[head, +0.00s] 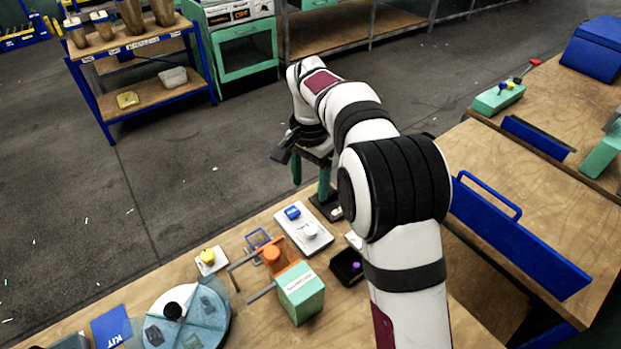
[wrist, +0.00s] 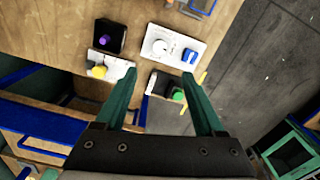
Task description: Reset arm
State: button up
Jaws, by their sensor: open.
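My gripper (head: 311,188) is open and empty, with its two green fingers pointing down above the far edge of the workbench (head: 150,280). In the wrist view the fingers of my gripper (wrist: 159,76) are spread wide with nothing between them. Below them lie a white panel with a yellow button (wrist: 105,67) and a small panel with a green button (wrist: 164,86). A white panel with a white knob and blue switch (head: 303,229) lies close by on the bench; it also shows in the wrist view (wrist: 172,47). My arm hides part of the bench.
A black box with a purple button (head: 346,266) and an orange-and-teal press (head: 300,291) stand nearby. A round blue-grey disc (head: 214,328) lies at the bench's front left. A blue-framed shelf (head: 143,80) stands across open floor. Another wooden bench (head: 530,200) is at right.

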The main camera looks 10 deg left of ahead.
jog(key=s+d+r, duration=0.7)
jog(key=s+d, duration=0.2)
jog(key=s, duration=0.3)
jog(key=s+d+f+y, duration=0.1)
jog(key=s+d+f, duration=0.1)
jog(key=s, duration=0.8)
jog(key=s+d+f, duration=0.2)
jog(key=s+d, duration=0.1)
jog(key=s, duration=0.7)
jog(key=shift+s+n+y, duration=0.2)
jog(key=shift+n+y, duration=0.1)
jog(key=shift+y, duration=0.1)
jog(key=shift+d+f, duration=0.1)
